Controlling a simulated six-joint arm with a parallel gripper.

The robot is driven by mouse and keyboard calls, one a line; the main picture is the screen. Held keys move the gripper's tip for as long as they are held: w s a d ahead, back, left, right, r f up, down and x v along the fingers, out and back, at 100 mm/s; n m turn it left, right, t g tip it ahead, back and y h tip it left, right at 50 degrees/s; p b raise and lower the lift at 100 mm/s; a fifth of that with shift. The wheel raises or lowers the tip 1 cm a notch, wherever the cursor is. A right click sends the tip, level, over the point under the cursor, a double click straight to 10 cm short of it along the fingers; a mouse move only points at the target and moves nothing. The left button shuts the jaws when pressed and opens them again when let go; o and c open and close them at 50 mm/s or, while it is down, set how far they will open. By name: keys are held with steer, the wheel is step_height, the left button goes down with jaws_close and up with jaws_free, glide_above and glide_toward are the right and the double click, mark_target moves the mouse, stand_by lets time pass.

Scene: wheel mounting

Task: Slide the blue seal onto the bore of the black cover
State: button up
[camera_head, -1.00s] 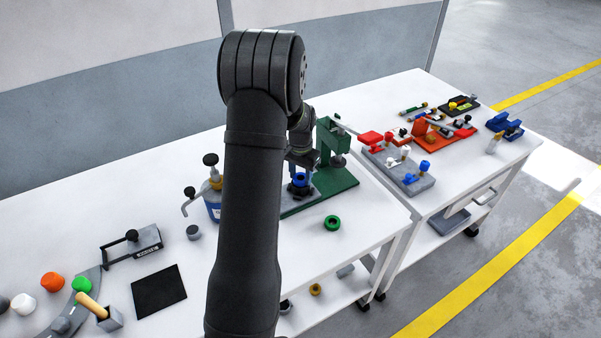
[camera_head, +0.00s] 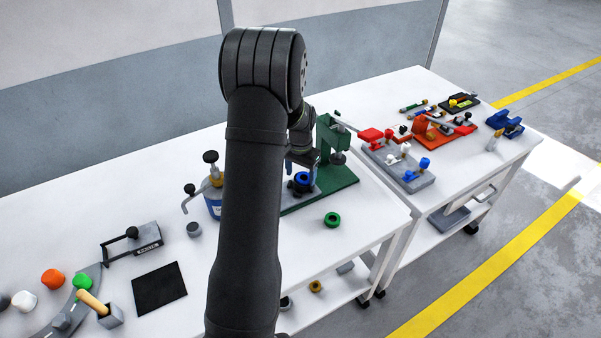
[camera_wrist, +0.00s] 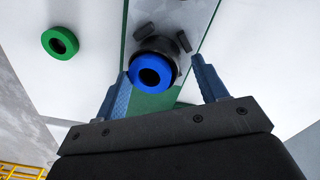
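The blue seal (camera_wrist: 152,72) is a thick ring. In the wrist view it lies between the fingertips, closer to the left finger, with a gap to the right one. The black cover (camera_wrist: 162,46) is round and dark and shows just behind the seal. The seal overlaps the cover's face; I cannot tell how far it sits on the bore, which is hidden. My gripper (camera_wrist: 160,68) is open, its two blue-grey fingers spread. In the head view the blue seal (camera_head: 302,178) shows below my gripper (camera_head: 303,168), beside the green press.
The green press (camera_head: 328,142) stands just right of the gripper on its green base. A green ring (camera_head: 332,219) lies on the table in front. A blue can with a black knob (camera_head: 212,195) stands to the left. The table between them is clear.

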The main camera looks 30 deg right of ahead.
step_height(320, 180, up, 18)
steer(key=shift+f, duration=0.25)
stand_by(0.3)
stand_by(0.4)
step_height(320, 180, down, 18)
steer(key=shift+r, duration=0.25)
stand_by(0.4)
